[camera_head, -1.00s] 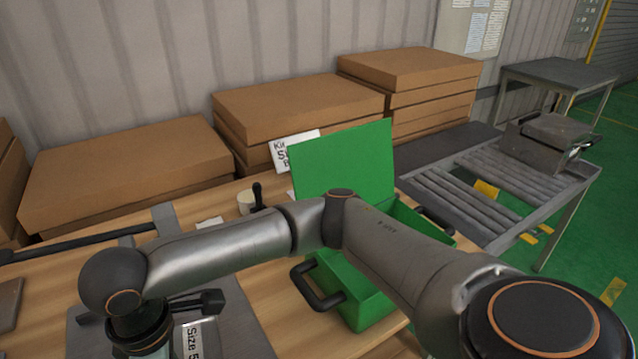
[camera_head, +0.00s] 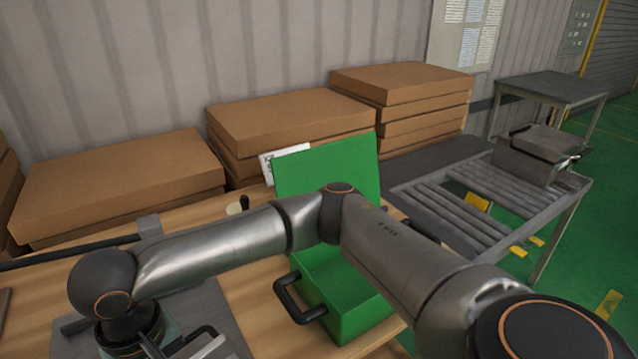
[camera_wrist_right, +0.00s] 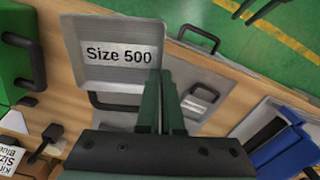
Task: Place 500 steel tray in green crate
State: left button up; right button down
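The green crate (camera_head: 345,305) stands open on the wooden table, its lid (camera_head: 325,170) raised at the back. My right forearm crosses in front of it and hides part of its inside. The crate's edge also shows at the left of the right wrist view (camera_wrist_right: 14,55). The steel tray labelled "Size 500" (camera_wrist_right: 115,78) is up close in that view. My right gripper (camera_wrist_right: 162,75) has its fingers close together on the tray's right wall and appears to hold it there. In the head view the tray (camera_head: 208,345) is mostly cut off at the bottom. My left gripper is not in view.
Another grey tray (camera_wrist_right: 205,90) with a label and black handle lies on the table beside the held one. Blue items (camera_wrist_right: 280,150) are at the lower right of the wrist view. Brown boxes (camera_head: 290,115) line the wall. A roller rack (camera_head: 450,210) stands right of the crate.

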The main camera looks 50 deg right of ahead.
aim_at(362, 284)
jog(key=k+l, duration=0.2)
jog(key=l, duration=0.15)
jog(key=k+l, duration=0.15)
jog(key=l, duration=0.95)
jog(key=i+l, duration=0.2)
jog(key=l, duration=0.15)
jog(key=i+l, duration=0.15)
jog(key=l, duration=0.2)
